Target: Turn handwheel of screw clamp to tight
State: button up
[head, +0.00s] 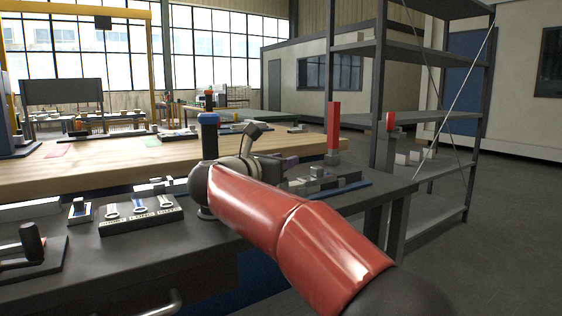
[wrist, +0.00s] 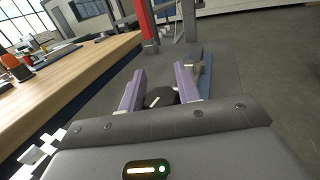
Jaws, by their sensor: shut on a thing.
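My gripper (wrist: 158,88) shows in the wrist view with its two purple fingers on either side of a dark round part, which looks like the handwheel (wrist: 158,98) of the screw clamp. A pale bar or mark lies across it. The fingers are shut on this part. The rest of the clamp is mostly hidden by the gripper, so I cannot tell how tight it is. In the head view my red arm reaches over the dark bench and hides most of the gripper and the handwheel.
A red post (head: 333,128) stands beyond the gripper, and also shows in the wrist view (wrist: 146,22). Grey blocks on a blue plate (head: 345,190) lie at the right bench end. A wrench tray (head: 140,218) is at left. Metal shelving (head: 432,120) stands at right.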

jog(key=o, duration=1)
jog(key=shift+c, duration=0.2)
jog(key=shift+r, duration=0.1)
notch_tip(320, 180, up, 20)
jog(key=p, duration=0.6)
